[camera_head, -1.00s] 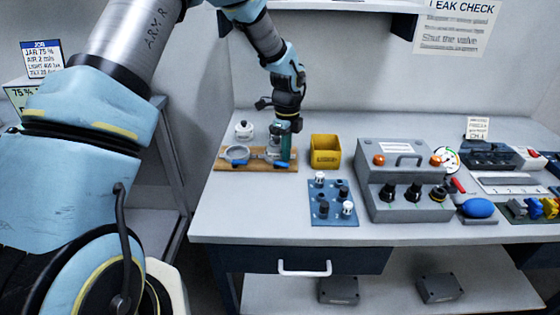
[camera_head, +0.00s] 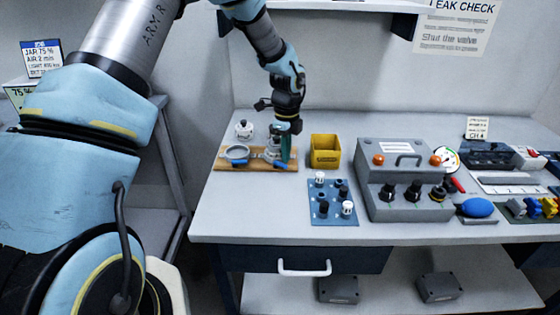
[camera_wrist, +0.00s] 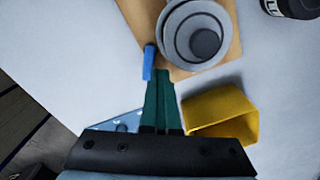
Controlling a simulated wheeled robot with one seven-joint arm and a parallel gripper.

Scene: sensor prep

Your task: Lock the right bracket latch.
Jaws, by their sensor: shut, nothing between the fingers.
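A wooden board (camera_head: 228,166) stands at the left of the bench. The right bracket (camera_head: 270,159) is near its right end and holds a grey round stepped body (camera_head: 272,146), which also shows in the wrist view (camera_wrist: 179,36). The blue latch lever (camera_wrist: 148,62) sticks out past the board edge, beside that body. My gripper (camera_wrist: 161,74) is shut and empty, with its green fingertips close to the lever's right side. I cannot tell whether they touch. In the head view my gripper (camera_head: 286,160) points down at the board's right end and partly hides the bracket.
An empty left ring (camera_head: 236,153) and a white knobbed part (camera_head: 244,130) are on or behind the board's left side. A yellow bin (camera_head: 326,151) stands close to the right of my gripper. A blue plate with several knobs (camera_head: 333,203) lies in front.

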